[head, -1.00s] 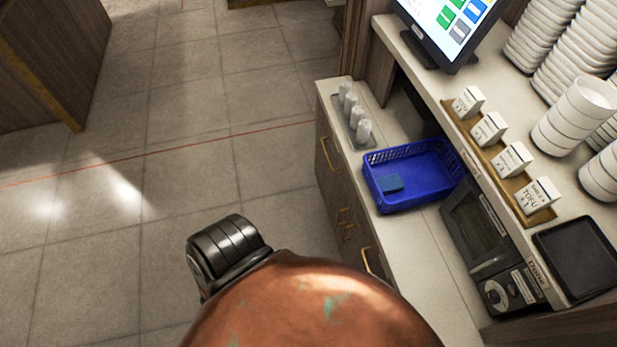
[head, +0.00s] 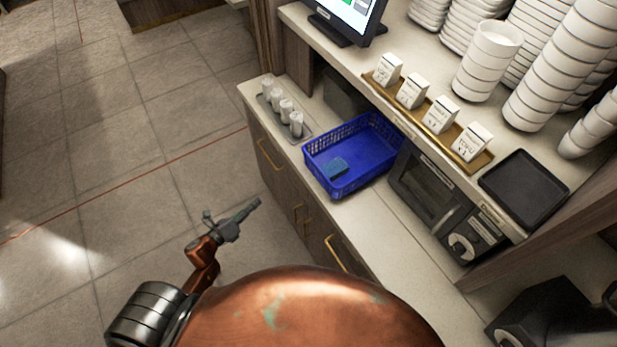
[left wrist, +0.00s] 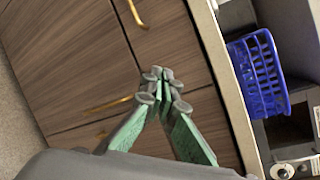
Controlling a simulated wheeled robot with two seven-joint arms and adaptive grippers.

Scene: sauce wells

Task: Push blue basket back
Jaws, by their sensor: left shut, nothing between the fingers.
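My left gripper (head: 255,203) is shut and empty. It is in front of the cabinet, left of and nearer than the basket, and apart from it. In the left wrist view its closed fingertips (left wrist: 162,80) lie over the cabinet front. My right gripper is not in view.
A tray of several shakers (head: 282,108) sits left of the basket. A dark microwave (head: 430,190) stands to its right. The shelf above holds labelled boxes (head: 440,115), stacked bowls (head: 487,62) and a black tray (head: 524,188). The counter (head: 400,225) in front is bare.

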